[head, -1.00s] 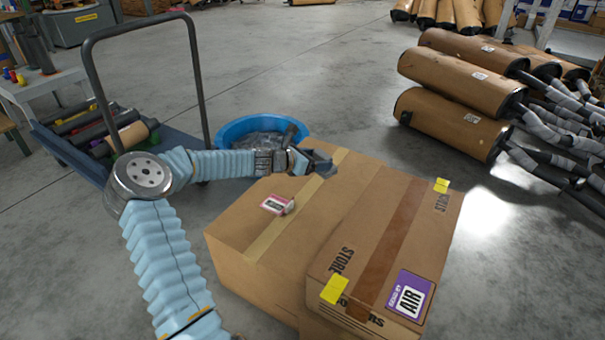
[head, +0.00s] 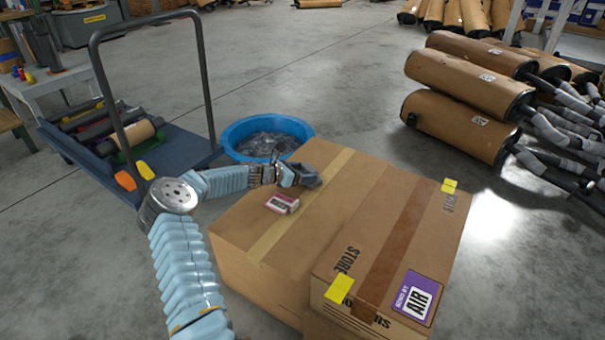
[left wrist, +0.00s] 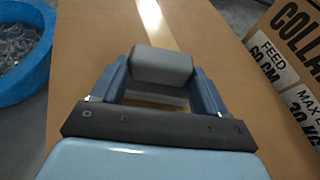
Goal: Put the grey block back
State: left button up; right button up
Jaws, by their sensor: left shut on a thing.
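The grey block (left wrist: 162,66) is between the fingers of my left gripper (left wrist: 158,88) in the left wrist view. The left gripper (head: 305,172) is shut on it, over the far part of the left cardboard box (head: 232,232) in the head view. The block (head: 312,181) shows small and dark there. I cannot tell whether the block touches the box top. My right gripper is not in view.
A red and white item (head: 282,203) lies on the left box near the gripper. A second box (head: 385,270) stands beside it. A blue tub (head: 232,132) of grey pieces is behind. A trolley (head: 185,152) stands left; wrapped mufflers (head: 460,125) lie right.

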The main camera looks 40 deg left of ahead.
pick_arm(q)
jog(key=o, duration=1.4)
jog(key=shift+o, duration=0.2)
jog(key=p+v, duration=0.1)
jog(key=v, duration=1.1)
jog(key=shift+p, duration=0.4)
